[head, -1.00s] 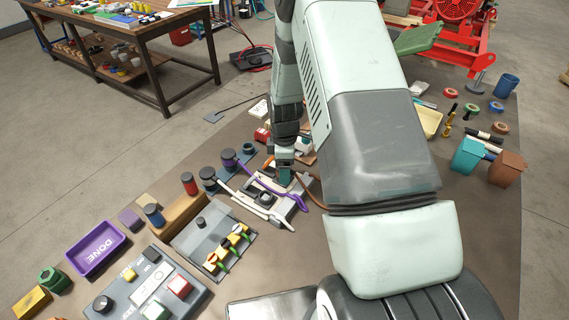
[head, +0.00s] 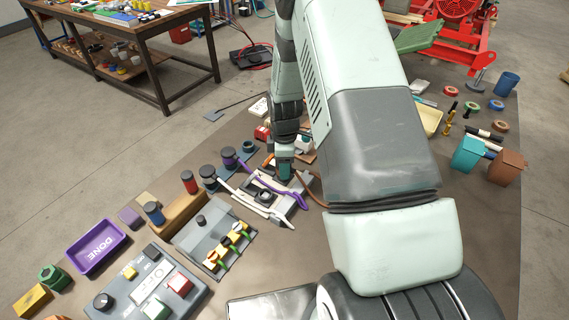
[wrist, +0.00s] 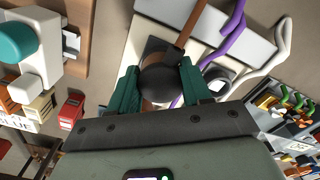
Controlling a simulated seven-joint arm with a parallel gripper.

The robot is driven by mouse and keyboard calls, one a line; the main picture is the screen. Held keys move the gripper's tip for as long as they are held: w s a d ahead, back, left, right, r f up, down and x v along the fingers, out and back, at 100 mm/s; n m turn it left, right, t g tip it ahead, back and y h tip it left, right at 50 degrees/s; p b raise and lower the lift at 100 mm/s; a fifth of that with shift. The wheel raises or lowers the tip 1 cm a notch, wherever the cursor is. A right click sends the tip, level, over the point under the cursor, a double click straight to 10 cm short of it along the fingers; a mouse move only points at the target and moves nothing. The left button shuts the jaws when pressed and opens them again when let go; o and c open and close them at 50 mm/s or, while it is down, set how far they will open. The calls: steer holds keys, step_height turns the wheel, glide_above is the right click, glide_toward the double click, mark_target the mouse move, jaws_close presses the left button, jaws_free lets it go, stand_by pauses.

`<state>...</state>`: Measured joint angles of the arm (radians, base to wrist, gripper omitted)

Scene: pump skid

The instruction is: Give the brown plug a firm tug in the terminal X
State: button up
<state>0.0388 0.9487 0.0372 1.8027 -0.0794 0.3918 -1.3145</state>
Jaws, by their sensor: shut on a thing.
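My gripper (head: 284,170) points down over the grey-white terminal unit (head: 294,211). In the wrist view its teal fingers (wrist: 160,92) are shut on the brown plug (wrist: 152,104), mostly hidden by the fingers and a dark rounded part. A brown cord (wrist: 184,32) leads away from it; in the head view the cord (head: 314,197) curves right, under my arm. Purple and white cords (head: 262,210) also run to the unit. The terminal X marking cannot be read, and I cannot tell how deep the plug sits.
Several dark-capped posts (head: 229,157) stand left of the unit. A grey panel with yellow clips (head: 206,229), a button box (head: 150,283) and a purple DONE tray (head: 96,248) lie nearer. A teal bin (head: 467,154) and a brown bin (head: 507,167) stand right. Bare table lies front right.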

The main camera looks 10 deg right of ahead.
stand_by(0.9)
steer(key=o, duration=1.1)
steer(key=shift+o, duration=0.2)
steer(key=s+r+m+t, duration=0.1)
steer(key=s+r+m, duration=0.2)
steer(key=r, duration=2)
steer(key=s+r+m+t, duration=0.2)
steer(key=s+r+m, duration=0.2)
steer(key=s+r, duration=0.45)
steer(key=s+r+m+t, duration=0.1)
steer(key=s+r+m, duration=0.3)
steer(key=s, duration=0.4)
steer(key=s+a+r+m+t, duration=0.1)
steer(key=s+r+m, duration=0.3)
steer(key=s, duration=0.4)
steer(key=shift+r+t, duration=0.3)
